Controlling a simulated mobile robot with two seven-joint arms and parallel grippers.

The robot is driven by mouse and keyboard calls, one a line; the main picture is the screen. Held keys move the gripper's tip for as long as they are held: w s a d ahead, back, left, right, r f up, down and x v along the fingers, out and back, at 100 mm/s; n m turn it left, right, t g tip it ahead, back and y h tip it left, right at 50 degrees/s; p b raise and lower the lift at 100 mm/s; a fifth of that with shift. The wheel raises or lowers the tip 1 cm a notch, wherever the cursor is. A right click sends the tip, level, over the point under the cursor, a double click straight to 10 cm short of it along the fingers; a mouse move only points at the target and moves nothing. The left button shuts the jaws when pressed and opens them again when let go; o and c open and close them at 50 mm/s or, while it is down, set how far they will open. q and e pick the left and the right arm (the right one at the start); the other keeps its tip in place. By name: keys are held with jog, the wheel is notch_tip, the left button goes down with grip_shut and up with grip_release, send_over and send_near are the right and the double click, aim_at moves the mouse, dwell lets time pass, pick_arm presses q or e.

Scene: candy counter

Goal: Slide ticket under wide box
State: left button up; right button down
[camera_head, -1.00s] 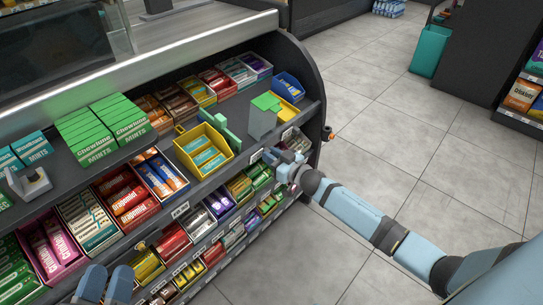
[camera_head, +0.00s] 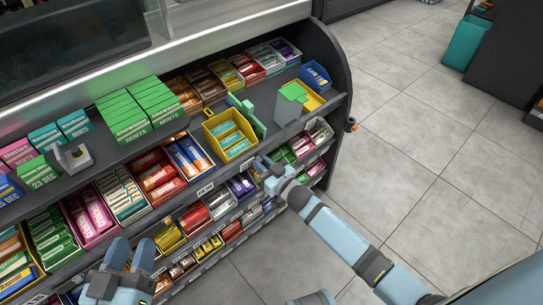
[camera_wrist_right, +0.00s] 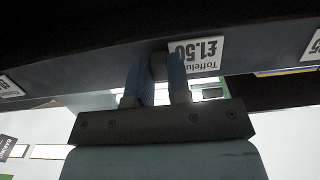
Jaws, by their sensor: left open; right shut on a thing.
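One finger overlaps the ticket's left edge. In the head view this gripper (camera_head: 264,166) is at the shelf front, just right of and below a yellow open box (camera_head: 206,127) of teal packs. I cannot tell which box is the wide box. My left gripper (camera_head: 131,256) is open and empty, low at left.
Green mint boxes (camera_head: 137,112) are stacked on the upper shelf beside a grey stand (camera_head: 75,157). A grey block (camera_head: 287,110) and a blue box (camera_head: 315,74) stand further right. Lower rows hold several candy trays. Open tiled floor (camera_head: 440,150) lies right of the shelf end.

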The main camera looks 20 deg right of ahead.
jog(key=c, duration=1)
grip_release()
jog(key=shift+c, duration=0.2)
jog(key=shift+s+d, duration=0.1)
pick_arm(q)
notch_tip(320, 180, down, 6)
jog(key=s+a+g+y+p, duration=0.1)
jog(key=a+g+y+p, duration=0.1)
jog(key=p, duration=0.1)
jog(key=shift+a+f+g, duration=0.2)
jog(key=shift+g, duration=0.2)
pick_arm(e)
jog(key=v, duration=1.3)
jog(key=shift+s, duration=0.3)
pick_arm(q)
jog(key=shift+r, duration=0.2)
